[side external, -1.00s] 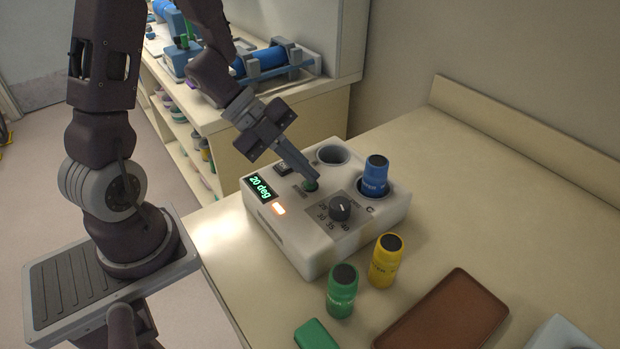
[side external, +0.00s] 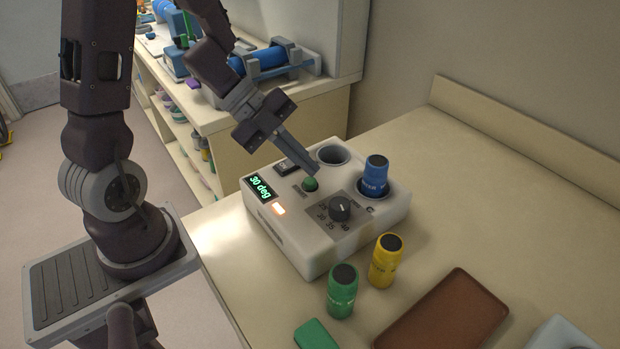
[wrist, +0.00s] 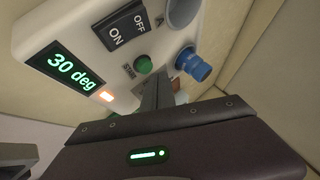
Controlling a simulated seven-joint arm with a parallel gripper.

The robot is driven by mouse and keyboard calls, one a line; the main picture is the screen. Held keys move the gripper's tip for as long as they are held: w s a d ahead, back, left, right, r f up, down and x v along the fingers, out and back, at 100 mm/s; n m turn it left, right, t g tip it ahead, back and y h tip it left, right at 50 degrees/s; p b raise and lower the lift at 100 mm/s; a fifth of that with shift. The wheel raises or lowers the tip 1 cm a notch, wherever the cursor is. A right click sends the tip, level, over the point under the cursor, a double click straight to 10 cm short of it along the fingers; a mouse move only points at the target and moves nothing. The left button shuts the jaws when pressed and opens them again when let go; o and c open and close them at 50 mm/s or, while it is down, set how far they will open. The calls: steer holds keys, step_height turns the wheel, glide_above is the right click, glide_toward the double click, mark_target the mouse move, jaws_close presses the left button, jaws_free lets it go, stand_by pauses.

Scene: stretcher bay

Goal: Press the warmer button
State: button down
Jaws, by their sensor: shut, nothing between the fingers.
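The white warmer (side external: 290,240) stands on the bench. Its green button (side external: 310,184) is on the top face, and shows uncovered in the wrist view (wrist: 144,64). Its display (side external: 259,187) reads "30 deg", with an orange light lit beneath it. My gripper (side external: 314,171) is shut and empty, its tips just above and beside the button, seemingly clear of it. A black dial (side external: 341,208) sits in front of the button. A black ON/OFF switch (wrist: 121,25) is beside the display. A blue vial (side external: 375,175) stands in one well; the other well (side external: 333,156) looks empty.
A green vial (side external: 342,291) and a yellow vial (side external: 386,261) stand on the bench in front of the warmer. A brown tray (side external: 443,316) and a green block (side external: 316,334) lie nearby. The bench right of the warmer is clear.

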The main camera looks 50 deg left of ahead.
steer(key=shift+r, duration=0.15)
steer(key=shift+r, duration=2.5)
step_height(320, 180, up, 6)
glide_above(305, 178)
